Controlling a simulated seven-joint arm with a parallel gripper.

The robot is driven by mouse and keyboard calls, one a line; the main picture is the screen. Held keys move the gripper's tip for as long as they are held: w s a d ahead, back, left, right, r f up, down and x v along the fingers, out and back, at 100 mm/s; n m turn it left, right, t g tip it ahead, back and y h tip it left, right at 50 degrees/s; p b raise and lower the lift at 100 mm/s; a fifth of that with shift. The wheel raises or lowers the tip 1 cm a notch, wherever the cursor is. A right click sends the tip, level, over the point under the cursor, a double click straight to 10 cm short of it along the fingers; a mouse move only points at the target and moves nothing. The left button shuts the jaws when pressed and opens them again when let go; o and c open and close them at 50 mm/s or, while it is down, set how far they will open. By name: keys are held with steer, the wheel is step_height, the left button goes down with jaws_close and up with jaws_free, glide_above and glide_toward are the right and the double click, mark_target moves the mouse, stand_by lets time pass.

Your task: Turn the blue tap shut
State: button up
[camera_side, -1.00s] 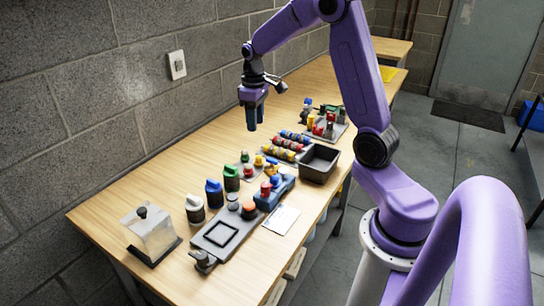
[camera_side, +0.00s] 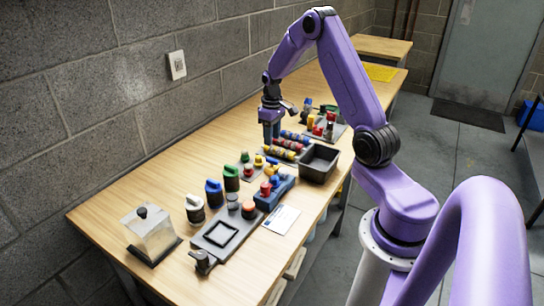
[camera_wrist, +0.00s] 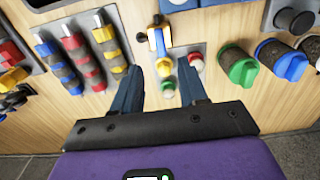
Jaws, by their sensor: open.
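My gripper (camera_side: 271,134) points down over the middle of the table, near the striped cylinders; its parted fingers also show in the wrist view (camera_wrist: 157,82) with nothing held between them. Several blue parts are in view, and I cannot tell for sure which is the tap. A small blue-topped fitting (camera_side: 308,103) stands on the far grey panel (camera_side: 340,128), beyond my gripper. A blue-capped canister (camera_side: 214,192) stands in the near row, with a blue cap at the right of the wrist view (camera_wrist: 289,67). No contact with either shows.
Striped cylinders (camera_side: 284,153) lie beside a dark open bin (camera_side: 318,163). A green-capped canister (camera_side: 231,178), a blue block with a red knob (camera_side: 266,188) and a clear box (camera_side: 152,238) stand nearer. The wall runs along the left; bare wood lies beside it.

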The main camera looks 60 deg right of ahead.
mark_target(272, 159)
step_height(272, 159, down, 9)
steer(key=shift+r, duration=0.1)
stand_by(0.4)
jaws_close()
